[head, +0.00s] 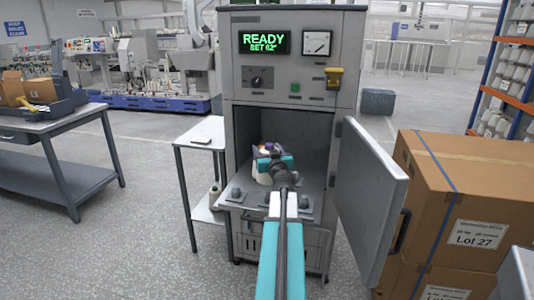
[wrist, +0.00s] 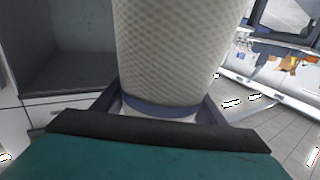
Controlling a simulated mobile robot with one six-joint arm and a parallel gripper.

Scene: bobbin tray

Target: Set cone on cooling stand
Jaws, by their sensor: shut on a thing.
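My gripper (head: 267,157) is shut on a cream, textured yarn cone (wrist: 172,50) with a blue band at its lower end. The cone fills the middle of the wrist view, between my two dark fingers. In the head view my arm mostly hides it, at the mouth of the open oven chamber (head: 308,130). I cannot tell whether it touches anything below. A small grey table (head: 188,142) stands left of the oven and may be the cooling stand. A pale flat item (head: 202,140) lies on its top, and another cone (head: 214,196) shows lower down.
The oven door (head: 370,190) hangs open on the right. A grey ledge with dark knobs (head: 236,194) juts out at the front of the chamber. Stacked cardboard boxes (head: 470,200) crowd the right side. The floor (head: 130,240) at the left is clear.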

